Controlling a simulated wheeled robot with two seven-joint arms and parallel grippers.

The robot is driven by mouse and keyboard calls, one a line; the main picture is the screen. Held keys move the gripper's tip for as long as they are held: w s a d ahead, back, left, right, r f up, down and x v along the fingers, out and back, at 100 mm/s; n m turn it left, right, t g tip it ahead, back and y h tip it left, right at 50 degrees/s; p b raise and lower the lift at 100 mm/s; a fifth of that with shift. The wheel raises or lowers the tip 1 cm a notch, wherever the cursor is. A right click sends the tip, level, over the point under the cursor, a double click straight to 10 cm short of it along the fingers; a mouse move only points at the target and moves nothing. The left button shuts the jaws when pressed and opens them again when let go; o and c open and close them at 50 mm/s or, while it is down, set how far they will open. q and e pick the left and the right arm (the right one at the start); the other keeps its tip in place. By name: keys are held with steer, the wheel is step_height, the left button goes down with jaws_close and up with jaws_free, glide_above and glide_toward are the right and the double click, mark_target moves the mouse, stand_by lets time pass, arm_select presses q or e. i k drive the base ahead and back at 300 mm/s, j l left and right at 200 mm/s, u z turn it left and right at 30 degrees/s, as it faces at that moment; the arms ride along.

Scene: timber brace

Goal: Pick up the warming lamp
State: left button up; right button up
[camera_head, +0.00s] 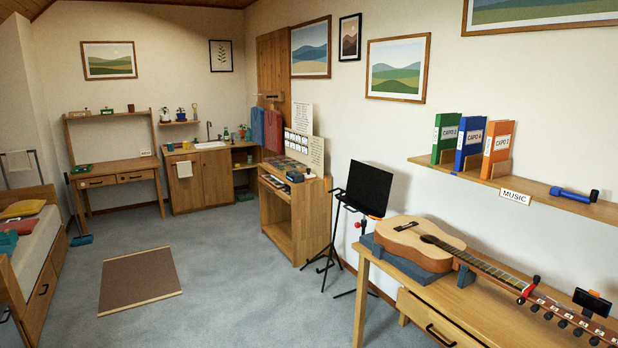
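I cannot make out for certain which thing is the warming lamp. A blue, torch-like object (574,194) lies on the wall shelf (540,188) at the right, to the right of the binders; it may be the lamp, but I cannot tell. Neither of my grippers is in view.
A guitar (415,243) lies on a wooden table (475,312) at the lower right, below the shelf. Binders (497,148) stand on the shelf. A black music stand (368,188) is beside the table. The grey floor (230,270) is mostly clear around a brown mat (140,280).

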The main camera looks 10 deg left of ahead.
mark_target(308, 175)
steer(key=i+j+u, duration=0.45)
steer(key=i+u, duration=0.2)
steer(key=i, duration=0.2)
steer(key=i+u, duration=0.3)
steer(key=i, duration=0.15)
steer(key=i+u, duration=0.3)
steer(key=i, duration=1.35)
steer(key=i+z, duration=0.15)
steer(key=i, duration=0.4)
steer(key=i+z, duration=0.2)
steer(key=i, duration=0.35)
steer(key=i+j+z, duration=0.15)
steer(key=i, duration=0.4)
